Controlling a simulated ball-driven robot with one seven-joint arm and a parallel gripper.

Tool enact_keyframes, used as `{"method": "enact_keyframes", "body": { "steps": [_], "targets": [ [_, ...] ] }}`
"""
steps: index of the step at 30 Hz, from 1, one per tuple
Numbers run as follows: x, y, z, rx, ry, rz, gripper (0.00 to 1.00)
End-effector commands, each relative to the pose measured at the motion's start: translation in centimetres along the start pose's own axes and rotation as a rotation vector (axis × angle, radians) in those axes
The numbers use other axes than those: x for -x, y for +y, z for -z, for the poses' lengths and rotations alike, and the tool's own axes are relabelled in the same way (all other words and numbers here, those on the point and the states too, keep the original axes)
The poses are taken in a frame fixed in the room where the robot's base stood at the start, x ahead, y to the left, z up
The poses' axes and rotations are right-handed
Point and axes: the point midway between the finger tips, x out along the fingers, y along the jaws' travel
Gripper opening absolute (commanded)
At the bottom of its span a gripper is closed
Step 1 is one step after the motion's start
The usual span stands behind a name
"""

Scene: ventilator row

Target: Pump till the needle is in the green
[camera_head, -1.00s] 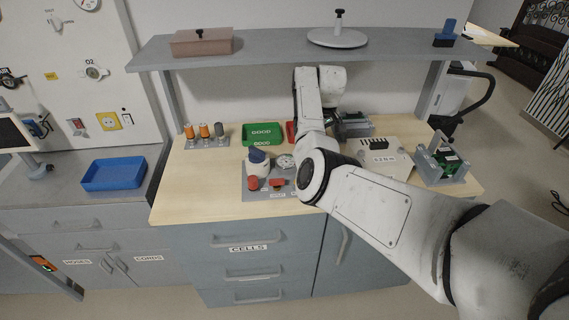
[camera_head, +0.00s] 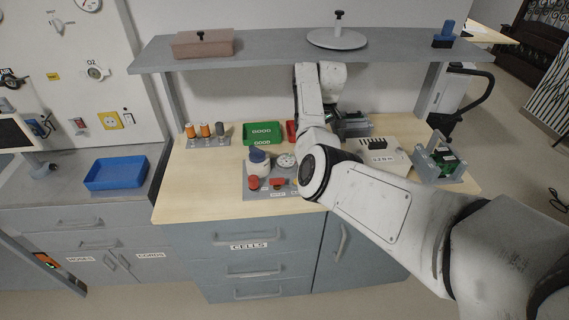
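A small pump rig stands on a grey plate (camera_head: 262,193) near the front of the wooden bench. It has a white cylinder with a blue top (camera_head: 258,158), a round dial gauge (camera_head: 286,161) and two red parts, one at the left (camera_head: 253,182) and one in the middle (camera_head: 277,183). The gauge's needle and any green zone are too small to read. My arm reaches in from the lower right and bends above the bench just right of the rig. My gripper cannot be made out; the arm hides the plate's right end.
A green tray marked GOOD (camera_head: 263,134) and a partly hidden red tray (camera_head: 291,131) lie behind the rig. Orange and grey cells (camera_head: 205,131) stand at left. A white labelled block (camera_head: 378,155) and a green-board fixture (camera_head: 441,161) are at right. A shelf (camera_head: 270,51) hangs above.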

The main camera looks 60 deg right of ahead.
Motion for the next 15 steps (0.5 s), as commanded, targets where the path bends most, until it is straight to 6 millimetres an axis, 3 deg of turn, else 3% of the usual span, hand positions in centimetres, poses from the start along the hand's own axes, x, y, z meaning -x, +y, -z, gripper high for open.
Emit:
{"method": "enact_keyframes", "body": {
  "steps": [15],
  "targets": [
    [-2.0,0.0,-0.3,0.0,-0.001,0.0,0.0]
  ]
}}
